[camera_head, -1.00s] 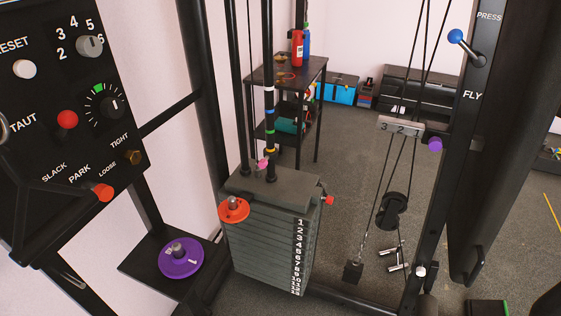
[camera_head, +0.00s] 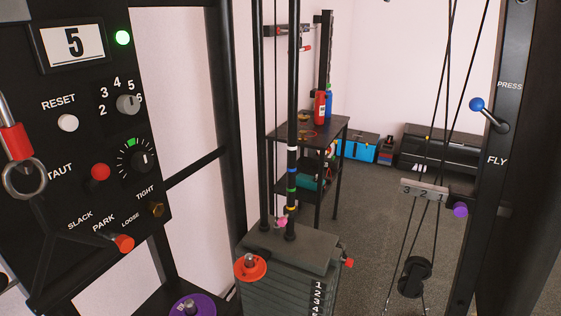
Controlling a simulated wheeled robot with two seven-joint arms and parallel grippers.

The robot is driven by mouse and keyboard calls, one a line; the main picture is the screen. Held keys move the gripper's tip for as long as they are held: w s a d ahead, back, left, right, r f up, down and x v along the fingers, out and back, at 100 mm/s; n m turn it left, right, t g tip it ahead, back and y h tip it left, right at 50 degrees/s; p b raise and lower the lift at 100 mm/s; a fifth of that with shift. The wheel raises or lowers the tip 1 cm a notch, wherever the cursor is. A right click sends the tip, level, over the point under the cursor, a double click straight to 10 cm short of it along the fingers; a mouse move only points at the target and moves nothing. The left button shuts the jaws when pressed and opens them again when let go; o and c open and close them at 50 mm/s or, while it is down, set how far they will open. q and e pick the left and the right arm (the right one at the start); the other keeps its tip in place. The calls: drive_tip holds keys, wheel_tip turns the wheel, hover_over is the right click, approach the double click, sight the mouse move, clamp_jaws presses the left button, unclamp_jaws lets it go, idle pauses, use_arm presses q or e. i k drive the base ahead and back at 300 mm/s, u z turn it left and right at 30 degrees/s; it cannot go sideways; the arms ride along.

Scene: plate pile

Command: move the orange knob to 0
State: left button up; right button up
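Several orange or red-orange parts show, and I cannot tell which one the task means. An orange-red knob (camera_head: 124,243) sits at the lower right of the black panel (camera_head: 60,185), just below the words PARK and LOOSE. A small red-orange knob (camera_head: 348,263) sticks out at the right side of the weight stack (camera_head: 290,247), near its top plate. An orange disc (camera_head: 250,267) with a grey hub sits at the stack's left front. The stack's number strip (camera_head: 317,298) shows only its upper numbers; the lower ones are cut off. Neither gripper is in view.
The panel has a display (camera_head: 73,43) reading 5, a green light (camera_head: 123,38), a grey dial (camera_head: 128,104) and a red button (camera_head: 100,172). A purple disc (camera_head: 192,305) lies low. Cables and a right post (camera_head: 505,150) flank the stack. Open floor lies behind.

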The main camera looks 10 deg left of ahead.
sight(125, 243)
drive_tip(key=u, duration=1.3)
